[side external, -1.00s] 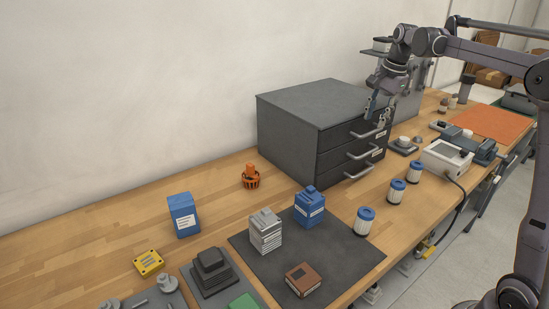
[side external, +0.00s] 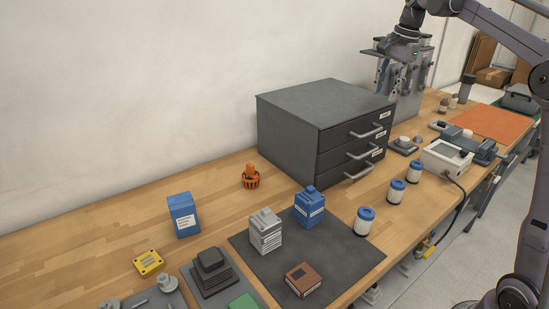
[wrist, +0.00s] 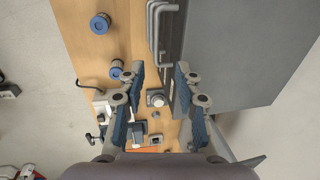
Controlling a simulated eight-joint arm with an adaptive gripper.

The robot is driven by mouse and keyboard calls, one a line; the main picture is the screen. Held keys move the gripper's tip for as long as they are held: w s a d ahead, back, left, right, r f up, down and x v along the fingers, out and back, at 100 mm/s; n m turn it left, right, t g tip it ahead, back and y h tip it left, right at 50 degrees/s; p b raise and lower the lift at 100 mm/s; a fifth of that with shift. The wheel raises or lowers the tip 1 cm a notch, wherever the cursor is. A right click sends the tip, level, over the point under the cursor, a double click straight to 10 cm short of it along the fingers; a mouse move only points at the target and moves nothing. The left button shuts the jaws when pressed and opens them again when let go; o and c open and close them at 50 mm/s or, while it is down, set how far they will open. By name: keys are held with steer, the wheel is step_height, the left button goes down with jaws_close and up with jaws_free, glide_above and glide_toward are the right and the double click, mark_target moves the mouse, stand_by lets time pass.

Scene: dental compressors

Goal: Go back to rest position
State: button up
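My gripper (side external: 391,82) hangs fingers-down in the air, above and beyond the right end of the grey drawer cabinet (side external: 290,135). In the wrist view my gripper (wrist: 160,75) has its two blue-padded fingers spread apart with nothing between them. The drawer cabinet also shows in the wrist view (wrist: 240,50), below the fingers to the upper right. Its drawers look closed. In the side view the fingers overlap a grey stand behind them, so their exact edges are hard to tell.
Blue-capped cylinders (side external: 397,191) stand along the bench's front edge. A white device (side external: 447,157) with a cable is to the right, near an orange mat (side external: 488,122). A dark mat (side external: 335,258) holds a blue box (side external: 309,209), a grey box and a brown box.

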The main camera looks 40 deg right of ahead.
steer(key=s+a+f+n+t, duration=0.1)
steer(key=s+a+f+n, duration=0.2)
steer(key=a+n, duration=0.3)
steer(key=s+a+f+n+t, duration=0.1)
steer(key=s+a+f+n, duration=0.2)
steer(key=a, duration=0.6)
steer(key=s+a+f+n+t, duration=0.3)
steer(key=s+a+f+n, duration=0.5)
steer(key=s+f, duration=0.3)
steer(key=shift+a+n, duration=0.4)
